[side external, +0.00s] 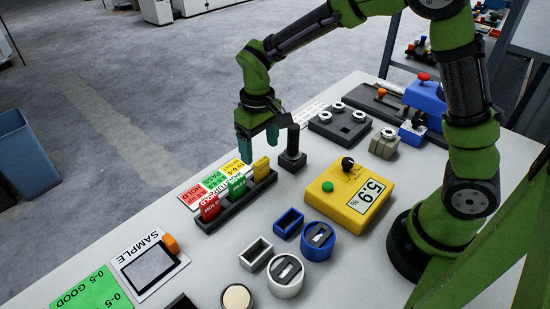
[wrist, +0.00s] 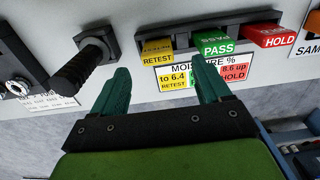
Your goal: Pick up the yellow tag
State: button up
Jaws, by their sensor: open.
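The yellow tag (side external: 262,168) stands upright in a slot at the far end of a dark rack (side external: 232,205). In the wrist view the yellow tag (wrist: 157,50), marked RETEST, lies ahead of the gap between my fingertips. A green PASS tag (side external: 237,184) and a red HOLD tag (side external: 209,206) stand beside it in the same rack. My gripper (side external: 258,144) is open and empty, fingers pointing down, just above the yellow tag in the side view. It also shows in the wrist view (wrist: 161,73). I see no contact with the tag.
A black post with a handle (side external: 292,158) stands close to the yellow tag. A printed moisture card (wrist: 205,76) lies beside the rack. A yellow meter (side external: 348,196), blue and white holders, and a SAMPLE card (side external: 160,287) share the table.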

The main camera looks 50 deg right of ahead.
aim_at(261, 161)
jog(key=shift+d+f, duration=0.2)
jog(key=shift+f, duration=2.75)
jog(key=c, duration=1.1)
